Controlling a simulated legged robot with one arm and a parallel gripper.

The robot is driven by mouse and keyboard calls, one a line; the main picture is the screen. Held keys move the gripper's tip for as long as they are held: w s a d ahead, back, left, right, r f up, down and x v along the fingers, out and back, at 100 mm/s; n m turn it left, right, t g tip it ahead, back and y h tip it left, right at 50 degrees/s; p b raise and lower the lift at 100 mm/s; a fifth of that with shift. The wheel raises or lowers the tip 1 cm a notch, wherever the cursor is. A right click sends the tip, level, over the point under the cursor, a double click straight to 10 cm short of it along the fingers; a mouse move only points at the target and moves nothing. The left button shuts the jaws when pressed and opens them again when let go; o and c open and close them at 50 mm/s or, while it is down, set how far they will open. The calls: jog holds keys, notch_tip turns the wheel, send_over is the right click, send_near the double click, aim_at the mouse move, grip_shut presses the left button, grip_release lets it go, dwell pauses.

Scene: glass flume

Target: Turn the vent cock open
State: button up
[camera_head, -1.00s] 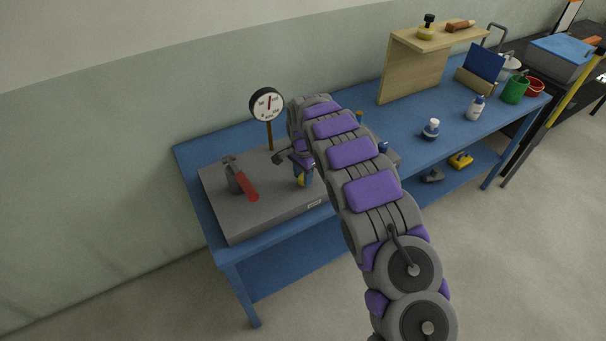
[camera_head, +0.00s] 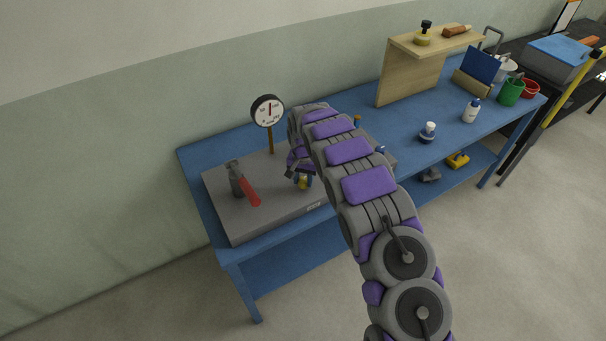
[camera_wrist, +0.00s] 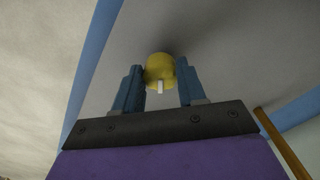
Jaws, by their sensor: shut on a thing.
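A yellow round knob (camera_wrist: 159,66) with a small white mark on its near side stands out from a grey surface in the wrist view. It appears to be the vent cock; no label shows. My gripper (camera_wrist: 160,80) has its blue fingers on either side of the knob and is shut on it. My own wrist and arm hide part of the box top.
A lever with a red handle (camera_head: 250,193) stands on the box's left part. A round gauge (camera_head: 267,110) on a post rises behind. Bottles and a wooden stand (camera_head: 410,78) are farther right on the blue bench (camera_head: 395,130).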

aim_at(304, 180)
jog(key=n+p, duration=0.1)
jog(key=n, duration=0.1)
jog(key=n+p, duration=0.2)
jog(key=n, duration=0.1)
jog(key=shift+w+r+n, duration=0.1)
jog(key=shift+r+n, duration=0.1)
jog(key=shift+n, duration=0.1)
jog(key=n+p, duration=0.3)
jog(key=n, duration=0.2)
jog(key=shift+w, duration=0.1)
jog(key=shift+n, duration=0.4)
jog(key=o, duration=1)
jog(key=shift+f, duration=0.15)
jog(key=shift+o, duration=0.2)
notch_tip(304, 180, up, 17)
jog(key=shift+p, duration=0.45)
jog(key=shift+r, duration=0.2)
